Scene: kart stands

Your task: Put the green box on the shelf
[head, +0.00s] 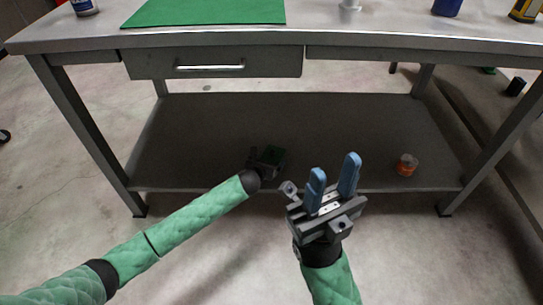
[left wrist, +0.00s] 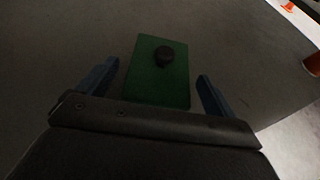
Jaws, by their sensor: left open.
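The green box (left wrist: 172,88) has a dark round knob on top and sits on the grey lower shelf (head: 330,130) of the metal workbench. It is small and mostly hidden by my left gripper in the head view (head: 273,153). My left gripper (head: 270,156) reaches in over the front edge of the lower shelf. In the left wrist view its blue fingers (left wrist: 156,76) are apart, one on each side of the green box, with gaps on both sides. My right gripper (head: 333,176) is empty in front of the shelf, its blue fingers apart and pointing up.
A small orange jar (head: 407,165) stands on the lower shelf at the right. The bench top (head: 330,38) overhangs the shelf, with a drawer (head: 215,63) below it. A green mat (head: 205,11) lies on top. Most of the lower shelf is clear.

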